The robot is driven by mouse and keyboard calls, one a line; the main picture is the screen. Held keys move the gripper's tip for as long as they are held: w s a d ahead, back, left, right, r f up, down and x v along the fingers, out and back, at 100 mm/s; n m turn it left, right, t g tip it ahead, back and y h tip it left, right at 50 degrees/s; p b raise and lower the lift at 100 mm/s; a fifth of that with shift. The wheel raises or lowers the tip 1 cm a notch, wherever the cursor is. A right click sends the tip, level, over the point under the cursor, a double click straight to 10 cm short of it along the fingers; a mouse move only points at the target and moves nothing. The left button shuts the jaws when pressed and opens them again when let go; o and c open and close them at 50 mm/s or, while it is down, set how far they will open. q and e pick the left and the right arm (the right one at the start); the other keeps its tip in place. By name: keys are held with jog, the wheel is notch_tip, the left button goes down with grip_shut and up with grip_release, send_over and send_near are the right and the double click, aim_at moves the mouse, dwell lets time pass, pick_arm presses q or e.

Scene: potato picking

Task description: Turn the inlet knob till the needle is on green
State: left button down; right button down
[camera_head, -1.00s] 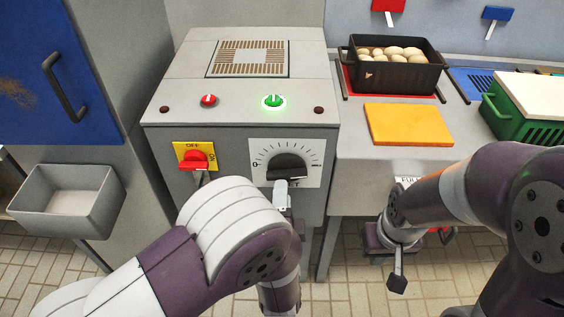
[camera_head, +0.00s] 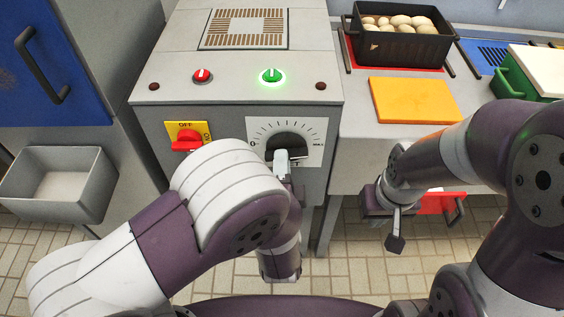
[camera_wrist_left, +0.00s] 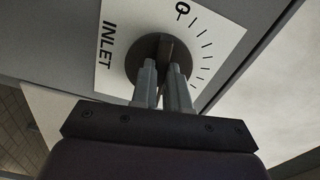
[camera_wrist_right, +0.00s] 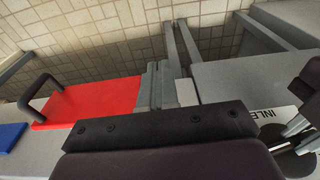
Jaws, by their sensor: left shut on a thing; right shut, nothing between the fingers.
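The inlet knob (camera_head: 285,143) is a dark round knob on a white dial plate (camera_head: 312,133) on the machine's front. My left gripper (camera_head: 281,163) is shut on it from the front. In the left wrist view, both fingers (camera_wrist_left: 160,85) sit on either side of the knob's raised grip (camera_wrist_left: 167,47), and "INLET" and a 0 mark show on the plate. My right gripper (camera_head: 396,243) is shut and empty, low in front of the right counter; its closed fingers show in the right wrist view (camera_wrist_right: 158,85). I see no gauge with a green zone.
A lit green switch (camera_head: 270,76) and a red switch (camera_head: 202,76) sit on the machine top. A red-and-yellow OFF/ON switch (camera_head: 187,139) is left of the dial. A red drawer (camera_head: 441,202) is beside my right gripper. A grey bin (camera_head: 62,210) hangs at left.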

pick_arm(q)
jog(key=n, duration=0.4)
jog(key=shift+f, duration=0.15)
jog(key=c, duration=1.1)
grip_release()
